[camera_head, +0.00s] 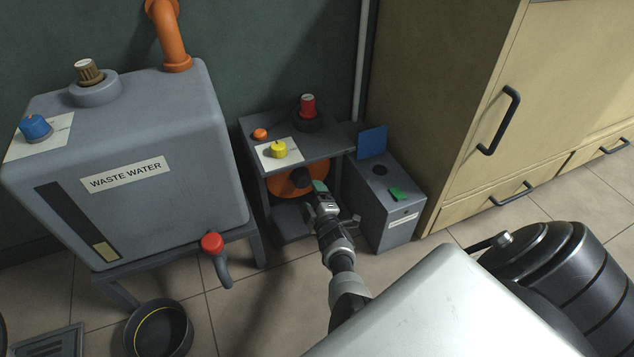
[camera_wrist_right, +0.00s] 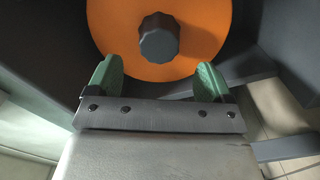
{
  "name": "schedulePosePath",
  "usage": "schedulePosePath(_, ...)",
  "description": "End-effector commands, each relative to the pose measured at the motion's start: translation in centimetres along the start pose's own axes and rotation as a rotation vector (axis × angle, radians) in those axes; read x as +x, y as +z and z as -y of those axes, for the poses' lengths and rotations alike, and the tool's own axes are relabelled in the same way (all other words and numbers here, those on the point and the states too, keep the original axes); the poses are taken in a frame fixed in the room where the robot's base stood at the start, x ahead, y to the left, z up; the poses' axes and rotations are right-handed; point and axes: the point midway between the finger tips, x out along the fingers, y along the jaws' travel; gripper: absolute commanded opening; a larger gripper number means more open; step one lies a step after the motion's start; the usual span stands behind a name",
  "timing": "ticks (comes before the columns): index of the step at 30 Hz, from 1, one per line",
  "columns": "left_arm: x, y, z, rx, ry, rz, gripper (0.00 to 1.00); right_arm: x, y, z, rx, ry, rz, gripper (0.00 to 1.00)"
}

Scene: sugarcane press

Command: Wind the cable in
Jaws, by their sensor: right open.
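An orange reel disc (camera_head: 283,187) with a dark faceted knob (camera_head: 301,177) stands upright under the top of a small grey stand (camera_head: 318,147). In the right wrist view the orange disc (camera_wrist_right: 108,22) fills the top, with the knob (camera_wrist_right: 158,40) at its middle. My right gripper (camera_head: 318,188) is in front of the reel. Its green fingertips (camera_wrist_right: 154,72) are apart, one on either side below the knob, with nothing between them. A thin dark cable (camera_head: 285,115) runs on the stand's top near a red plug-like piece (camera_head: 308,106). My left gripper is out of view.
The stand's top also bears a yellow knob (camera_head: 279,150) and an orange button (camera_head: 260,133). A grey waste water tank (camera_head: 150,130) stands left, with a black pan (camera_head: 160,330) below. A grey box (camera_head: 385,215) and a beige cabinet (camera_head: 465,120) stand right.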

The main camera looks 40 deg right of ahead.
Motion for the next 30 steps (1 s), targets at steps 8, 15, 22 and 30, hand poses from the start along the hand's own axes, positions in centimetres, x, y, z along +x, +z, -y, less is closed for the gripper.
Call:
schedulePosePath(8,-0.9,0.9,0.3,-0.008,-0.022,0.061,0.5,-3.7,-0.1,-0.1,0.0,-0.001,0.001,0.81)
schedulePosePath(15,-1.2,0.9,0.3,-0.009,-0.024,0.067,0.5,-4.1,0.0,0.1,0.001,0.0,0.0,0.81)
schedulePosePath(22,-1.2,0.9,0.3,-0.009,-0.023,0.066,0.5,-4.1,0.0,0.1,0.001,0.0,0.0,0.81)
schedulePosePath(30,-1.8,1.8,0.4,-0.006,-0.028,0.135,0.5,-4.3,-0.2,-0.7,-0.131,-0.002,-0.049,0.81)
